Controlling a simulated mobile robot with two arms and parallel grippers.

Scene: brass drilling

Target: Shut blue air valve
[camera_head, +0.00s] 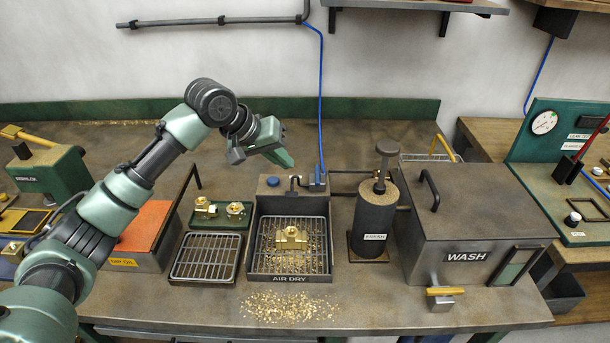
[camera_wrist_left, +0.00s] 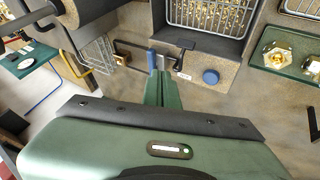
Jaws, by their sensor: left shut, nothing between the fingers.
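The blue air valve (camera_head: 317,181) sits at the back right corner of the air dry station (camera_head: 290,270), where a blue hose comes down to it. In the left wrist view a small upright blue part (camera_wrist_left: 152,61) shows at the fingertips; I cannot tell whether they touch. My left gripper (camera_head: 285,159) is shut and empty, a little above and left of the valve in the head view. Its green fingers (camera_wrist_left: 162,85) are together in the wrist view. A round blue knob (camera_head: 272,181) is on the station's back left; it also shows in the wrist view (camera_wrist_left: 211,76). My right gripper is not in view.
A brass fitting (camera_head: 291,238) lies on the air dry grate. A dark cylinder marked fresh (camera_head: 374,218) with a pump top and the wash box (camera_head: 465,225) stand to the right. A green tray (camera_head: 220,218) holds brass parts on the left. Brass chips (camera_head: 290,306) lie in front.

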